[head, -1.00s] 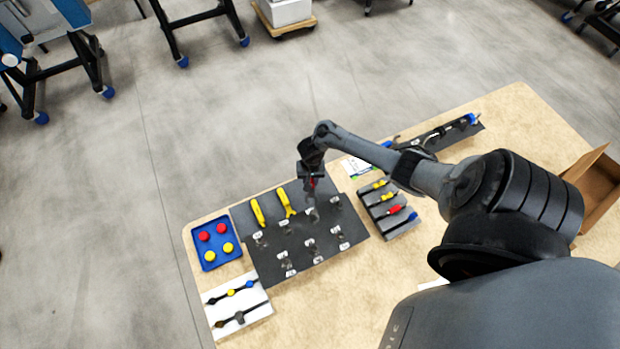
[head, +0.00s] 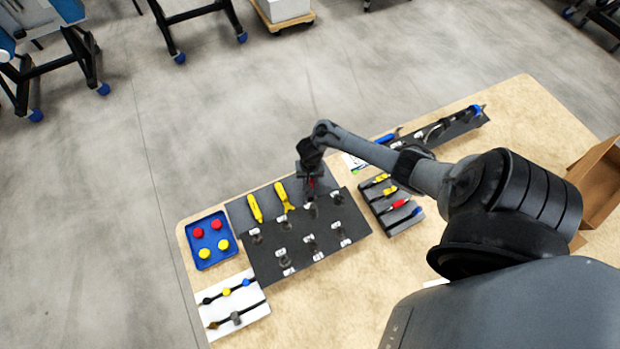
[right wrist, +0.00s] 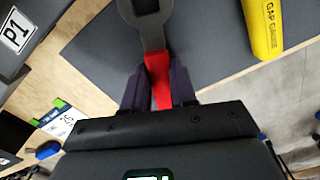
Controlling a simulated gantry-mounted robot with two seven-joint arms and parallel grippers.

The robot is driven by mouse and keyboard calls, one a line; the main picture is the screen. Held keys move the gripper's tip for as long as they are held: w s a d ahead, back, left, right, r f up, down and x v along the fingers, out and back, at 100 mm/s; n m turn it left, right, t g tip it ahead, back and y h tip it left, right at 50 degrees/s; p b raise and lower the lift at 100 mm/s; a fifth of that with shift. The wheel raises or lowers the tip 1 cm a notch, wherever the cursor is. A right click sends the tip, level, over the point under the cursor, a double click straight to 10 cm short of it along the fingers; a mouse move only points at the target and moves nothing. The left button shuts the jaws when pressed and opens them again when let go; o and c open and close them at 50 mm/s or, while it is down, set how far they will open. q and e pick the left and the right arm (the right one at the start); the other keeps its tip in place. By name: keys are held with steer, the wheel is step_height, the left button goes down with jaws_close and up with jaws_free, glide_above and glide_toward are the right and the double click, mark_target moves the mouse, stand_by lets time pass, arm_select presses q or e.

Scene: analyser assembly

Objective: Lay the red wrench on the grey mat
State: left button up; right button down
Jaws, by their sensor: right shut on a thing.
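The red wrench (right wrist: 157,80) has a red handle and a dark grey head, which is cut off at the top of the right wrist view. My right gripper (right wrist: 160,88) is shut on the handle. In the head view my right gripper (head: 311,184) points down over the right part of the grey mat (head: 266,201). The mat (right wrist: 95,40) lies under the wrench in the right wrist view. I cannot tell whether the wrench touches it. Two yellow tools (head: 255,208) lie on the mat's left part; one yellow gap gauge (right wrist: 263,25) shows beside the wrench. My left gripper is not in view.
A dark board (head: 265,262) with several labelled parts lies in front of the mat. A grey tool holder (head: 405,224) stands to the right, a blue tray (head: 190,229) with red and yellow pieces to the left. A card (right wrist: 62,120) lies beside the mat.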

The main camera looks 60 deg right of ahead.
steer(key=shift+f, duration=0.35)
stand_by(0.4)
steer(key=c, duration=0.8)
jaws_free()
steer(key=shift+r, duration=0.25)
step_height(320, 180, up, 10)
steer(key=p, duration=0.4)
steer(key=shift+r+p, duration=0.15)
steer(key=shift+p, duration=0.25)
